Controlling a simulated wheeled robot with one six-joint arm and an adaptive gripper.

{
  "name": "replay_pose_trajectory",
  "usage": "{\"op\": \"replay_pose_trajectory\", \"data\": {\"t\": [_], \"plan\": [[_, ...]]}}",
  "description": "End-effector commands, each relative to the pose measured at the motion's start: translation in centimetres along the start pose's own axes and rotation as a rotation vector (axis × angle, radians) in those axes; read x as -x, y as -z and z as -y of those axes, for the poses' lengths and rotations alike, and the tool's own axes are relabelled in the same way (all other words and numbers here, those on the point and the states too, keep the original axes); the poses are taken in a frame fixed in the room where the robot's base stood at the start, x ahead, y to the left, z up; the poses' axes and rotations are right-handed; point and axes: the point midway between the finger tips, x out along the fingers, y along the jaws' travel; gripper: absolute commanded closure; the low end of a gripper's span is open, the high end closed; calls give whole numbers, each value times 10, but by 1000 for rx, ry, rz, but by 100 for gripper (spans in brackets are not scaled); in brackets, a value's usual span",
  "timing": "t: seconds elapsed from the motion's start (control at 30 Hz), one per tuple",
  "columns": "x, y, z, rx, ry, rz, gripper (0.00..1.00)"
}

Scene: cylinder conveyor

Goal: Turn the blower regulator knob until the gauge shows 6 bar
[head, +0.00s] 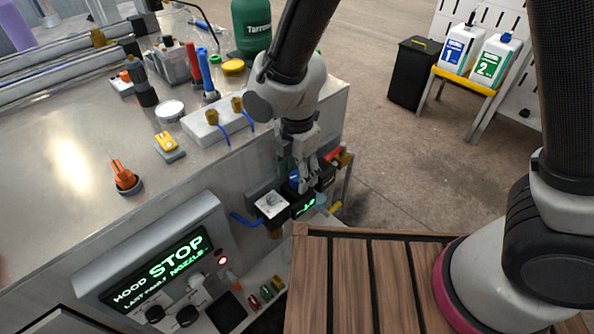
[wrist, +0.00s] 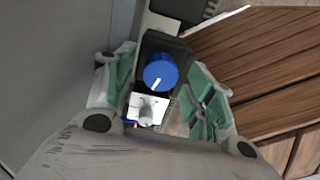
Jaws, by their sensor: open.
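The blue regulator knob (wrist: 160,71) has a white pointer line and sits on a dark block, between my gripper's fingers in the wrist view. In the head view only a bit of the blue knob (head: 294,179) shows beside the fingers. My gripper (wrist: 161,92) is open, its green-padded fingers on either side of the knob and apart from it. In the head view my gripper (head: 307,183) points down at the regulator assembly. A white-faced gauge (head: 271,205) sits left of it. A small green display (head: 305,206) is partly hidden; I cannot read its value.
A wooden slatted surface (head: 360,285) lies right of the regulator. A panel (head: 160,270) reads "STOP". The metal bench (head: 70,190) holds an orange knob (head: 124,174) and a white block (head: 217,125) with blue hoses. Open floor (head: 400,160) lies beyond.

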Motion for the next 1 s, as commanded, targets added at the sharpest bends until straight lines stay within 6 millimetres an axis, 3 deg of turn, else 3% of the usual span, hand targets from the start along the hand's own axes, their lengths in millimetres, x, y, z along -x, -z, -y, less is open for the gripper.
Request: {"op": "replay_pose_trajectory", "data": {"t": [0.2, 0.47, 0.77, 1.0], "plan": [[-1, 0, 0, 0, 0, 0, 46], [0, 0, 0, 0, 0, 0, 91], [0, 0, 0, -23, 0, 0, 91], [0, 0, 0, -139, 0, 0, 91]]}}
